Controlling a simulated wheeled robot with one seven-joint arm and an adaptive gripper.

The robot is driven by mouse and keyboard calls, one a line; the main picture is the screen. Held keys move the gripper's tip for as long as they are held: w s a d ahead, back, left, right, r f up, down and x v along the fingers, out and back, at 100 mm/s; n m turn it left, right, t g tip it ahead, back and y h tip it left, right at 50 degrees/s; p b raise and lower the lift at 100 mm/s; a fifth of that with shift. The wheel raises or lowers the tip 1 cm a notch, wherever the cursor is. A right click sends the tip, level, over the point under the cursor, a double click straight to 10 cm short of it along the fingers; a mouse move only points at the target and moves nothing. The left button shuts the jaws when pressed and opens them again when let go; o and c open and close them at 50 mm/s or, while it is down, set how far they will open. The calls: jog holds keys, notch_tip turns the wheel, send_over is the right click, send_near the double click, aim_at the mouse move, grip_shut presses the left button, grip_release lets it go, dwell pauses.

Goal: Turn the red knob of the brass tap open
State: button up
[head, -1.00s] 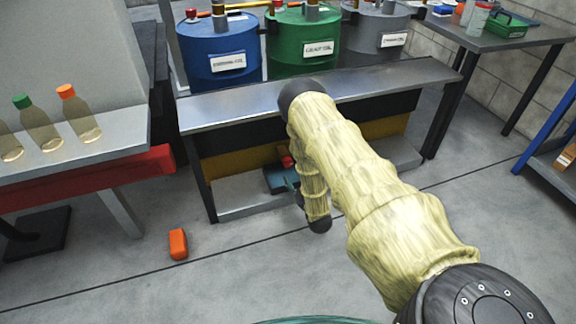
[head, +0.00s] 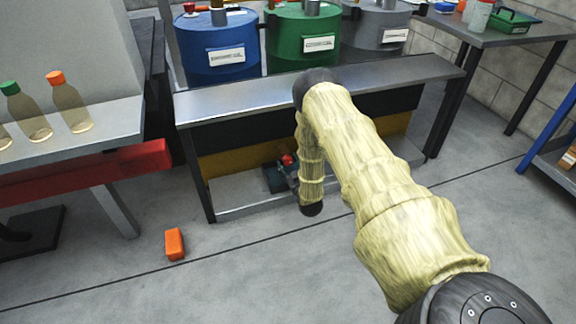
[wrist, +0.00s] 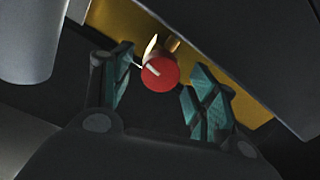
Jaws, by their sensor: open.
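In the wrist view the red knob (wrist: 159,74) is a round disc with a pale line across its face. The brass tap (wrist: 171,43) shows just behind it. My gripper (wrist: 160,64) is open, with its teal-padded fingers on either side of the knob. I see a gap between the knob and each finger; whether the knob is deep between the pads is hard to tell. In the head view a small red spot (head: 288,159), which looks like the knob, shows under the bench, left of my forearm. My gripper there is small and partly hidden.
Bottles stand on a left shelf (head: 95,140). An orange block (head: 175,243) lies on the floor.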

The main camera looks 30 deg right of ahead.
jog(key=shift+x, duration=0.95)
jog(key=c, duration=1)
jog(key=shift+r+n+p, duration=0.2)
jog(key=shift+n+p, duration=0.3)
jog(key=shift+p, duration=0.15)
jog(key=shift+f+n+p, duration=0.2)
jog(key=shift+n+p, duration=0.2)
jog(key=shift+p, duration=0.05)
jog(key=o, duration=1)
